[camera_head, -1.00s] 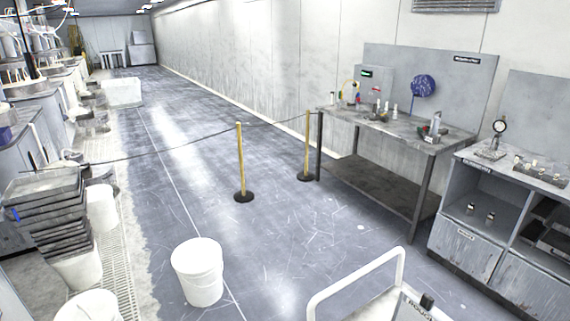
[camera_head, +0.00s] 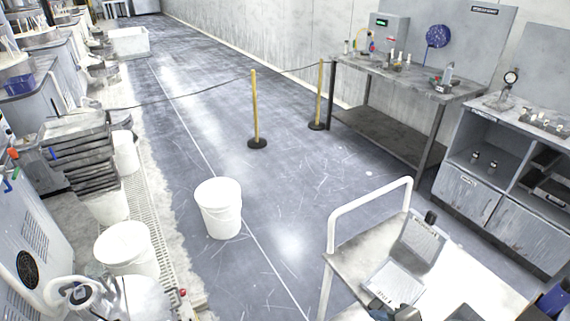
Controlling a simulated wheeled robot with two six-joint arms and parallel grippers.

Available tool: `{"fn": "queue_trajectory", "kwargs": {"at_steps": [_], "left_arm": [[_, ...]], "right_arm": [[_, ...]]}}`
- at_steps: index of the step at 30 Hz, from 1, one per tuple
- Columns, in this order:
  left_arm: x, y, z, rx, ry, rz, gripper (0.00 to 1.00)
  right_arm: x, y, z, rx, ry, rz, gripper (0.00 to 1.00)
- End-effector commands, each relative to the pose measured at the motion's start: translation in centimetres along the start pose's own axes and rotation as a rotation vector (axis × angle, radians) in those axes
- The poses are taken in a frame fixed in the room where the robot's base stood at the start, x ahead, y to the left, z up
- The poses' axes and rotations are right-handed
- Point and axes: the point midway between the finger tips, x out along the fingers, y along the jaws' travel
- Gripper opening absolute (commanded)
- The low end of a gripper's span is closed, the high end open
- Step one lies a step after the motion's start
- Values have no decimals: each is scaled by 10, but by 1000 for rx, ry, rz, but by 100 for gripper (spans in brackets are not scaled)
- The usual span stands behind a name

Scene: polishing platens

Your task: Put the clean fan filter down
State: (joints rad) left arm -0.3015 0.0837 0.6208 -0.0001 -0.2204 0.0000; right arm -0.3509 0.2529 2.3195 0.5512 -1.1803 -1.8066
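I cannot make out a separate clean fan filter in the head view. A round dark fan grille (camera_head: 28,270) sits in the side of the pale grey machine (camera_head: 35,230) at the lower left. I cannot tell whether a filter is fitted in it. Neither of my grippers can be made out, so what they hold does not show.
White buckets (camera_head: 219,210) stand on the floor and at left, beside stacked dark trays (camera_head: 85,165). Yellow posts (camera_head: 255,110) carry a rope. A workbench (camera_head: 400,75) lines the right wall.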

Motion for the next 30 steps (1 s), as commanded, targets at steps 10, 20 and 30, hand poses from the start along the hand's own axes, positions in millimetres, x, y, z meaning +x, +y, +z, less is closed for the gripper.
{"fn": "queue_trajectory", "kwargs": {"at_steps": [10, 20, 30], "left_arm": [[0, 8, -10, -4, 13, 8, 53], [0, 4, 4, -1, -5, 4, 53], [0, 4, -1, -2, 1, 4, 53]], "right_arm": [[-10, -31, -2, 365, -84, -97, 29], [-39, -86, -4, 1065, -350, -183, 29], [-69, -121, -4, 1572, -612, -128, 29]]}}
